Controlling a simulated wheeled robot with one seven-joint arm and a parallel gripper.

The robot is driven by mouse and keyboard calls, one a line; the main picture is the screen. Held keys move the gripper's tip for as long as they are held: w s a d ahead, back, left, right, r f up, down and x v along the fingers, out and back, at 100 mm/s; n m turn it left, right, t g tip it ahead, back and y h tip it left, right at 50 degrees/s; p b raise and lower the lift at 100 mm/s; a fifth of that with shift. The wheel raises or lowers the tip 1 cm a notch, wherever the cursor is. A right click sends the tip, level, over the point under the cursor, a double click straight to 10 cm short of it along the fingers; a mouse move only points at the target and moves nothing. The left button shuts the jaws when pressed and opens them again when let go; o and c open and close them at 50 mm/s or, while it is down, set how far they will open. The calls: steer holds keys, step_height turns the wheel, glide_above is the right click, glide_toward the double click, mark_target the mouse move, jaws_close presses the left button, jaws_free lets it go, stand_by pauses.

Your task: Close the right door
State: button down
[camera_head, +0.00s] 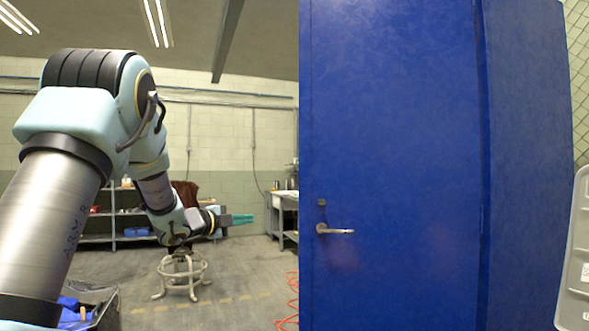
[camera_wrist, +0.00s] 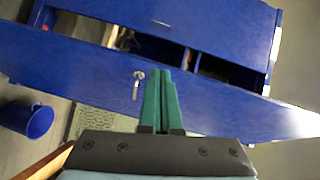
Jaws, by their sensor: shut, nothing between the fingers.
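In the head view a tall blue door (camera_head: 395,130) fills the right half, with a silver lever handle (camera_head: 335,230) low near its left edge. In the wrist view a long blue door panel (camera_wrist: 85,75) slants across, with a silver handle (camera_wrist: 137,83). Behind it a dark gap shows the cabinet interior (camera_wrist: 215,67), so this door stands partly open. My gripper (camera_head: 238,219), with green fingers, is left of the door in the head view. In the wrist view its shut, empty fingertips (camera_wrist: 160,74) overlap the panel just right of the handle; contact cannot be told.
Another blue panel (camera_head: 525,150) adjoins the door on the right. A round stool (camera_head: 181,277), shelves (camera_head: 125,225) and a bench (camera_head: 285,203) stand behind my arm. A red cable (camera_head: 290,302) lies on the floor. The wrist view shows a blue bucket (camera_wrist: 27,120) at left.

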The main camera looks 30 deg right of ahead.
steer(key=s+d+r+m+g+h+p, duration=0.2)
steer(key=s+d+r+m+g+p, duration=0.15)
steer(key=d+r+m, duration=0.2)
steer(key=p, duration=0.3)
glide_toward(304, 196)
steer(key=s+d, duration=0.2)
steer(key=d, duration=0.1)
steer(key=shift+w+d+r+g+p, duration=0.1)
steer(key=shift+w+d+g+p, duration=0.25)
steer(key=shift+w+d+p, duration=0.55)
steer(key=shift+w+d, duration=0.45)
steer(key=shift+w, duration=0.35)
steer(key=shift+w, duration=0.1)
